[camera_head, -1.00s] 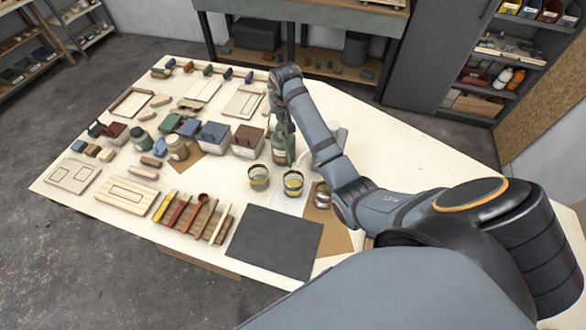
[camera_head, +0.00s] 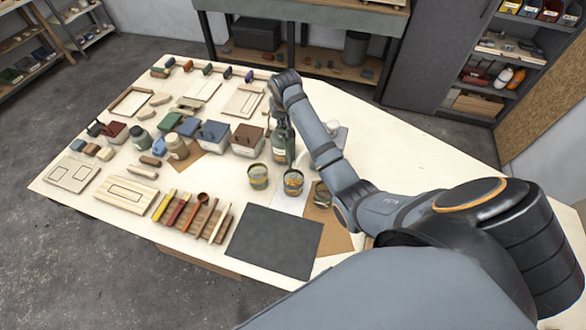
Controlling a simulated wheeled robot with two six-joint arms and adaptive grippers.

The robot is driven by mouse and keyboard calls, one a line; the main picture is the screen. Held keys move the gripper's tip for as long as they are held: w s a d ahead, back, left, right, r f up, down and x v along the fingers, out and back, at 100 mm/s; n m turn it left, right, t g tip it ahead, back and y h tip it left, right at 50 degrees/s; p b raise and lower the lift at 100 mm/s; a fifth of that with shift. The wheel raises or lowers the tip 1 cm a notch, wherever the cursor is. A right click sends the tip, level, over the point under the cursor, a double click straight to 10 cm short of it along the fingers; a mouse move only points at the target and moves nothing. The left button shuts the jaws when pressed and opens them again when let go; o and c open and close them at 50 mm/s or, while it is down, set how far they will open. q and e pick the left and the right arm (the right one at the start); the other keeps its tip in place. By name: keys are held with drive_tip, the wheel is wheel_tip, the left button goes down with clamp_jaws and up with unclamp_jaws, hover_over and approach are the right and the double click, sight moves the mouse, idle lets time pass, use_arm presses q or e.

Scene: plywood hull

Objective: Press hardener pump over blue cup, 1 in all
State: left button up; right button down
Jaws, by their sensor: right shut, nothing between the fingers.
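A dark green pump bottle (camera_head: 284,148) with a pale label stands on the table; its pump top is partly hidden by my right arm. My right gripper (camera_head: 278,110) is shut and empty, pointing down at the top of the bottle; whether it touches the pump I cannot tell. Two small cups stand in front of the bottle, a left cup (camera_head: 258,178) and a right cup (camera_head: 293,184) with orange or yellow showing inside. I cannot tell which is the blue cup. My left gripper is out of view.
A third small container (camera_head: 322,195) stands right of the cups, close to my right forearm. A dark mat (camera_head: 274,242) lies in front. Wooden tools (camera_head: 203,205), lidded boxes (camera_head: 247,140) and jars (camera_head: 178,147) fill the left. The table (camera_head: 425,165) is clear at right.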

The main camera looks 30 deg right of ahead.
drive_tip(key=shift+s, duration=0.1)
drive_tip(key=shift+r+p, duration=0.7)
drive_tip(key=shift+r, duration=0.55)
drive_tip(key=shift+r, duration=0.1)
wheel_tip(320, 180, up, 6)
drive_tip(key=shift+f, duration=0.1)
